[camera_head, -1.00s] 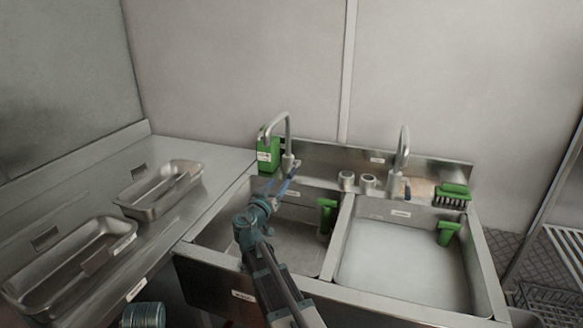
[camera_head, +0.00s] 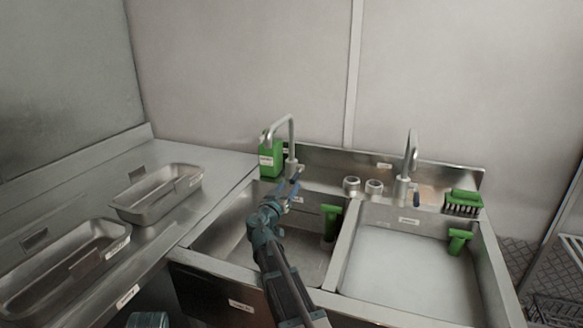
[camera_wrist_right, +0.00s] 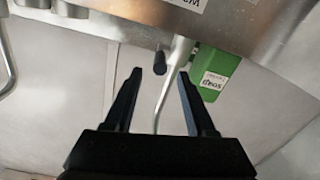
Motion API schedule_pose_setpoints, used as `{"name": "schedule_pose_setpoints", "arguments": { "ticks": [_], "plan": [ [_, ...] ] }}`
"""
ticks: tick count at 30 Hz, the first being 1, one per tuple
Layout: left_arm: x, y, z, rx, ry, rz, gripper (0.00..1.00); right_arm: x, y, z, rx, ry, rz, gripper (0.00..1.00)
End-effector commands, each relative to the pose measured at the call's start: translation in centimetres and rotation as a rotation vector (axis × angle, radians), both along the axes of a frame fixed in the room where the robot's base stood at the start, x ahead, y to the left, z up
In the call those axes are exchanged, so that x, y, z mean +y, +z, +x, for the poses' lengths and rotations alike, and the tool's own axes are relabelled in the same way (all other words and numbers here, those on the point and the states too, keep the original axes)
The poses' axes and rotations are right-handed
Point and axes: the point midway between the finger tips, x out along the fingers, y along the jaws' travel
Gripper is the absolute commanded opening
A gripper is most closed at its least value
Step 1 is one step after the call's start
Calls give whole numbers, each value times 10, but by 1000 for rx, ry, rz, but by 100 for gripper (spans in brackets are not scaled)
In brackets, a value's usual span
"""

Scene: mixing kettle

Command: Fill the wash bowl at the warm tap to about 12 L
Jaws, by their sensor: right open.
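The sink has a left bowl (camera_head: 225,235) with a bare grey bottom and a right bowl (camera_head: 405,270) with a pale, smooth surface inside. I cannot read which is labelled wash. The left tap (camera_head: 291,140) arches up behind the left bowl; the right tap (camera_head: 411,155) has a small blue lever. My right gripper (camera_head: 290,184) is open and empty, just below and in front of the left tap. In the right wrist view, a small dark lever (camera_wrist_right: 158,59) and the thin spout (camera_wrist_right: 171,75) appear between its fingers. Contact cannot be told. My left gripper is out of view.
A green soap bottle (camera_head: 271,158) stands close beside the left tap. Two round knobs (camera_head: 362,186) sit between the taps. A green brush (camera_head: 463,202) lies at the back right. Two metal trays (camera_head: 157,195) stand on the left counter; wall space above is clear.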

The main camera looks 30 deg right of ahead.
Motion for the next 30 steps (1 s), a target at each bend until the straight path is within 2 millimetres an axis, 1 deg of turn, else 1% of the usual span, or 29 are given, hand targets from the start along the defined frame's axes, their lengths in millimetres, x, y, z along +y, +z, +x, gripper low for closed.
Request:
{"name": "schedule_pose_setpoints", "arguments": {
  "ticks": [1,14,20,30],
  "plan": [
    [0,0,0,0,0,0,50,-6,0,6,0,-1,0,56],
    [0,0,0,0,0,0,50,-43,0,38,0,-1,0,56],
    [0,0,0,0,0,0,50,-44,0,37,0,1,0,56],
    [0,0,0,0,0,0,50,-52,0,45,0,1,0,56]
  ]
}}
